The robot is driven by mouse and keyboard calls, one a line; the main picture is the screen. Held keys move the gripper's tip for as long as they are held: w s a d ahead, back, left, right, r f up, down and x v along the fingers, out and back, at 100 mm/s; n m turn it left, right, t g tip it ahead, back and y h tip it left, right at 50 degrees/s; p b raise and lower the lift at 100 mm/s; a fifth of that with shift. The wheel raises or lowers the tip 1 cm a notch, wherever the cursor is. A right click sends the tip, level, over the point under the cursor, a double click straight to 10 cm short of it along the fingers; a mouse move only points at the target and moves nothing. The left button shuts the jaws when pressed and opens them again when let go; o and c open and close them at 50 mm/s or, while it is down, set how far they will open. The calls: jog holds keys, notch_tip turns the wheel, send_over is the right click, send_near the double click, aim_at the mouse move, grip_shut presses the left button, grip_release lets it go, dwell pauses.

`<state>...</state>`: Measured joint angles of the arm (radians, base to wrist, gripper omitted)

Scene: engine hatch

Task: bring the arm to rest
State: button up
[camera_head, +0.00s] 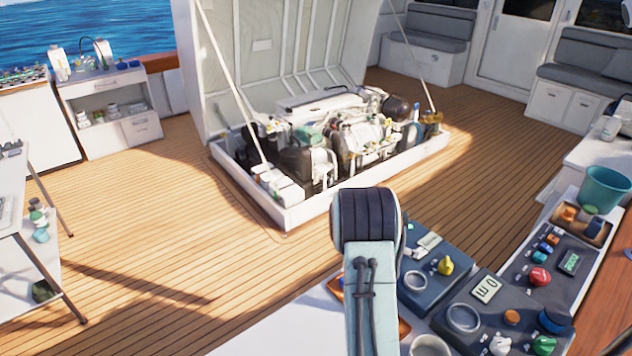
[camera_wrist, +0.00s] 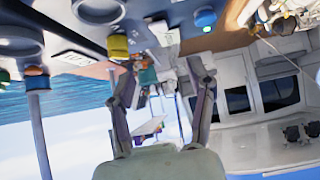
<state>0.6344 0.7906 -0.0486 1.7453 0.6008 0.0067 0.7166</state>
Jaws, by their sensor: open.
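My gripper (camera_wrist: 162,66) shows in the wrist view with its two fingers spread apart and nothing held between them. The wrist picture is turned over, with a console panel and its knobs along the top and the sea at the left. My arm (camera_head: 368,260) rises from the bottom of the head view, in front of the consoles. The fingers cannot be made out in the head view.
Dark consoles (camera_head: 467,318) with coloured knobs and dials stand close at lower right, beside a teal bucket (camera_head: 606,188). The open engine hatch (camera_head: 310,209) lies beyond my arm. A side table (camera_head: 22,262) stands at left. Wooden deck (camera_head: 150,230) between is clear.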

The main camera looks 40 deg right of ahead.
jog(key=w+a+r+n+t, duration=0.1)
jog(key=w+a+r+t, duration=0.2)
jog(key=w+a+r, duration=0.35)
jog(key=w+a+r+n+t, duration=0.1)
jog(key=w+a+r+t, duration=0.25)
jog(key=a+r, duration=0.6)
jog(key=s+a+r+n+t+y, duration=0.1)
jog(key=a+r+n+y, duration=0.15)
jog(key=a, duration=0.25)
jog(key=s+a+r+n+t+y, duration=0.1)
jog(key=s+a+r+n+y, duration=0.15)
jog(key=a, duration=0.25)
jog(key=s+a+f+n+g+y, duration=0.1)
jog(key=s+a+n+g+y, duration=0.2)
jog(key=s+a, duration=0.65)
jog(key=s+a+f+n+g+y, duration=0.1)
jog(key=s+a+f+n+g, duration=0.1)
jog(key=s, duration=0.5)
jog(key=s+a+f+n+g+y, duration=0.1)
jog(key=s+a+f+n+g, duration=0.2)
jog(key=s+a+f+n, duration=0.2)
jog(key=shift+s+a+f+n+g+y, duration=0.35)
jog(key=shift+s+a+n, duration=0.2)
jog(key=shift+s+n, duration=0.5)
jog(key=shift+w, duration=0.15)
